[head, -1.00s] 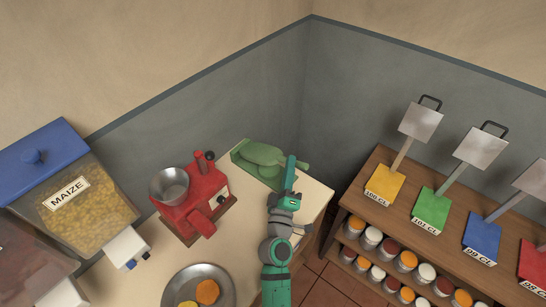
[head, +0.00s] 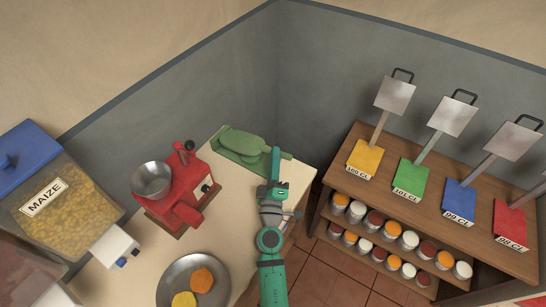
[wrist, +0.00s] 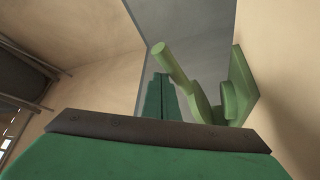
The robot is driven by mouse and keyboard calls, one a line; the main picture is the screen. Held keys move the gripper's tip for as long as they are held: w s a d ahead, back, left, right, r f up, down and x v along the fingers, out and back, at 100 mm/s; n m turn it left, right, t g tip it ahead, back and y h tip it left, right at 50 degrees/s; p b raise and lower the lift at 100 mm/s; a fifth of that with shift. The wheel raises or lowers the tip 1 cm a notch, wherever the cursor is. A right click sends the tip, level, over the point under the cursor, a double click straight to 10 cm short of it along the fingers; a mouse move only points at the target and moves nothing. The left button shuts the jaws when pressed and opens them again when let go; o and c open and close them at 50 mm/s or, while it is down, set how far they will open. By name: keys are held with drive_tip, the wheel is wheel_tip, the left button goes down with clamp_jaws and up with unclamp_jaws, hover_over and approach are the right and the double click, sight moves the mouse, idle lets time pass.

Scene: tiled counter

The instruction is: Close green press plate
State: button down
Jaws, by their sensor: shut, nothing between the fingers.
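The green press (head: 241,146) lies at the far end of the counter against the grey wall. It has a flat base, a rounded upper plate and a handle toward the right. In the wrist view its base (wrist: 242,82) is at the right, with the round lower plate beside it. The upper plate (wrist: 200,104) is tilted left of this, with some gap showing, and the handle (wrist: 166,60) points up-left. My gripper (head: 276,151) is shut and empty beside the press, near its handle. The shut fingers (wrist: 160,85) show left of the handle; contact is unclear.
A red grinder (head: 178,190) stands on the counter left of my arm, with a metal plate (head: 170,284) of orange and yellow pieces in front. A maize bin (head: 65,205) is at the left.

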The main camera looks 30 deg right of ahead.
drive_tip(key=shift+s+a, duration=0.1)
drive_tip(key=v, duration=0.6)
wheel_tip(320, 180, up, 7)
drive_tip(key=a+m+g+h, duration=0.2)
drive_tip(key=m+g+h, duration=0.25)
drive_tip(key=m, duration=0.55)
drive_tip(key=w+a+m+g, duration=0.1)
drive_tip(key=a+m+g, duration=0.4)
drive_tip(key=m, duration=0.2)
drive_tip(key=w+d+f, duration=0.4)
drive_tip(key=d+f, duration=0.1)
drive_tip(key=d, duration=0.4)
drive_tip(key=shift+w+d, duration=0.25)
drive_tip(key=shift+w, duration=0.05)
drive_tip(key=shift+y, duration=0.25)
